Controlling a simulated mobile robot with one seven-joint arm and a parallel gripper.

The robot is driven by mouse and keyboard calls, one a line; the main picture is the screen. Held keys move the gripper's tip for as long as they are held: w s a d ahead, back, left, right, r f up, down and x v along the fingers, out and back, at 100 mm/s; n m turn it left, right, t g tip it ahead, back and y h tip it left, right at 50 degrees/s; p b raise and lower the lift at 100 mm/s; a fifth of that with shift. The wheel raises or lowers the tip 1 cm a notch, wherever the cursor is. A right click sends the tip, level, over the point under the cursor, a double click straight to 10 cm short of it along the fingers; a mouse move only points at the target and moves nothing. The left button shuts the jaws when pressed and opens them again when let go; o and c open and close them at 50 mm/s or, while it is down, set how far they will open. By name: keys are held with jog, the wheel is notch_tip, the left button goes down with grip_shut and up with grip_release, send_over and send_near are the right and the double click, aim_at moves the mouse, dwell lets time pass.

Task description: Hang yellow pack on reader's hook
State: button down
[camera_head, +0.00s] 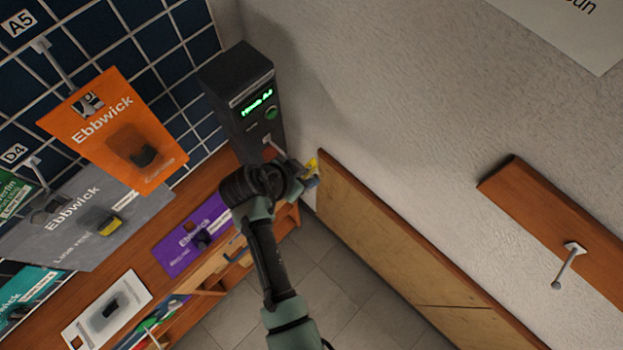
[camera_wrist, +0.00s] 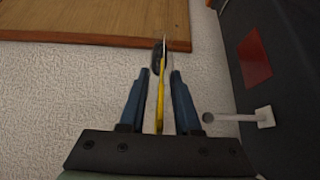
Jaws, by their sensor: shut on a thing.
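The yellow pack (camera_wrist: 161,100) is seen edge-on in the wrist view, a thin upright strip between the two blue fingers of my gripper (camera_wrist: 160,78). My gripper is shut on it. In the head view only a small yellow corner of the pack (camera_head: 312,164) shows beside my gripper (camera_head: 310,176); my arm hides the rest. The reader (camera_head: 247,100) is a dark box with a green display on the wall. Its hook (camera_head: 270,142) sticks out low on its front, partly behind my wrist. In the wrist view the hook (camera_wrist: 240,117) lies just right of the right finger, apart from the pack.
Orange (camera_head: 115,130) and grey (camera_head: 85,220) packs hang on a wire grid at left. Purple (camera_head: 190,237) and white (camera_head: 107,308) packs lie lower. A wooden board with a peg (camera_head: 570,262) is at right.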

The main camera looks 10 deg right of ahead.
jog(key=w+a+f+b, duration=0.1)
jog(key=w+a+b, duration=0.3)
jog(key=w+b, duration=0.1)
jog(key=shift+w+a, duration=0.15)
jog(key=shift+w, duration=0.25)
dwell(1.0)
jog(key=c, duration=0.5)
grip_release()
